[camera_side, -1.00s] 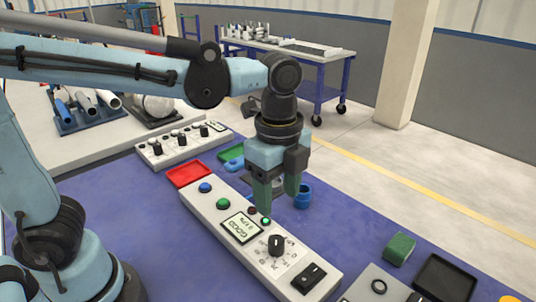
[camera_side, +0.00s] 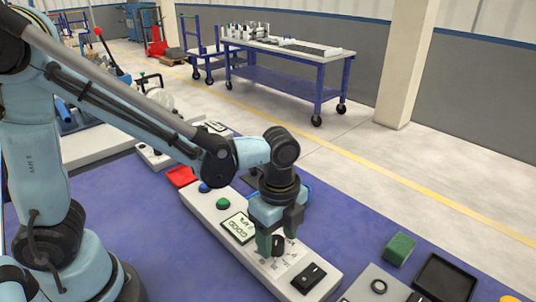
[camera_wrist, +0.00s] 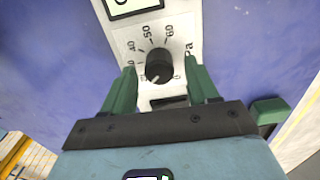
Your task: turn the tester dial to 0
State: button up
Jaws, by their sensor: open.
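The long white tester (camera_side: 220,215) lies on the blue bench. Its black dial (camera_wrist: 159,65) is in the middle of the wrist view, with printed numbers 40, 50 and 60 legible around its top and left. The dial's white mark points to the lower left; the number there is not legible. In the side view the dial (camera_side: 278,245) is partly hidden by a finger. My gripper (camera_side: 277,247) is open and lowered over it. In the wrist view my gripper's green fingers (camera_wrist: 163,88) stand left and right of the dial, with a gap on both sides.
The tester has a screen (camera_side: 239,228) reading GOOD, a green button (camera_side: 223,203), a blue button (camera_side: 204,187) and a black rocker switch (camera_side: 308,278). A red tray (camera_side: 181,177) is behind it. A green block (camera_side: 399,249) and a black tray (camera_side: 445,278) lie at right.

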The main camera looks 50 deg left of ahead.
jog(key=shift+f, duration=0.55)
jog(key=c, duration=1)
jog(key=shift+c, duration=0.2)
